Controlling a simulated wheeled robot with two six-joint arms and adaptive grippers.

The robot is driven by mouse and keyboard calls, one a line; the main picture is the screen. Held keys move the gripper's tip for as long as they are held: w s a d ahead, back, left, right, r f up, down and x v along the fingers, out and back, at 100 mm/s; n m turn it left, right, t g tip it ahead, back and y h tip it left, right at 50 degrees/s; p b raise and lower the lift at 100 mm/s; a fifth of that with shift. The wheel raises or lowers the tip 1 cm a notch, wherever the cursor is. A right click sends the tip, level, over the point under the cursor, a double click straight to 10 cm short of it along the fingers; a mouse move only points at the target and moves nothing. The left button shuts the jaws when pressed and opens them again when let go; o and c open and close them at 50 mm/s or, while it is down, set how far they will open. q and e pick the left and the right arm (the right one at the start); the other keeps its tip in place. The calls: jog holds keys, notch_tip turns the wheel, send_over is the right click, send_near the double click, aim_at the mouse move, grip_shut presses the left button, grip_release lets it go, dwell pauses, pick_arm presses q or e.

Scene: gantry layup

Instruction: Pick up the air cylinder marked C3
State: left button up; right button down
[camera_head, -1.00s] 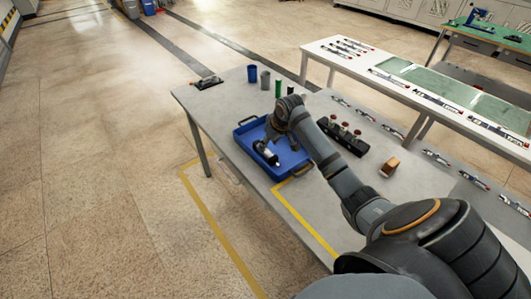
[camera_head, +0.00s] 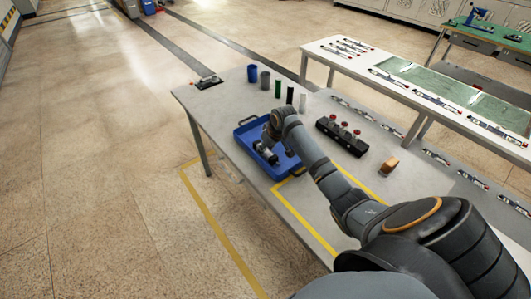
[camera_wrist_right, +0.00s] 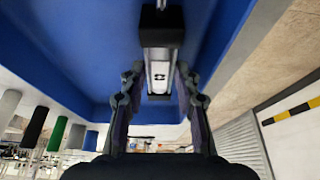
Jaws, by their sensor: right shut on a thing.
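The air cylinder (camera_head: 266,153) is a short silver body with black ends, lying at the blue tray (camera_head: 291,166) on the near table. In the wrist view the cylinder (camera_wrist_right: 160,76) shows a dark mark on its silver side, too small to read surely. My right gripper (camera_head: 271,136) is over the tray, its fingers on both sides of the cylinder. It is shut on the cylinder in the wrist view (camera_wrist_right: 159,90). Whether the cylinder is clear of the tray floor I cannot tell. My left gripper is not in view.
Blue, grey, green, black and white upright cylinders (camera_head: 278,88) stand behind the tray. A black block with red knobs (camera_head: 341,136) and an orange-brown block (camera_head: 389,167) stand to the right. Bare grey tabletop (camera_head: 215,110) lies left of the tray.

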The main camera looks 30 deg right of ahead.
aim_at(267, 151)
jog(key=shift+r, duration=0.1)
jog(key=shift+r, duration=0.3)
jog(key=r, duration=0.3)
jog(key=shift+s+b, duration=0.2)
jog(key=shift+b, duration=0.2)
jog(key=s+r, duration=0.1)
jog(key=r, duration=0.1)
jog(key=s+a+r, duration=0.1)
jog(key=s+r, duration=0.1)
jog(key=shift+s+r, duration=0.2)
jog(key=shift+s, duration=0.1)
jog(key=s+a+r, duration=0.3)
jog(key=s+r, duration=0.1)
jog(key=s, duration=0.5)
jog(key=shift+s+a+r, duration=0.15)
jog(key=shift+a+r, duration=0.05)
jog(key=shift+r, duration=0.2)
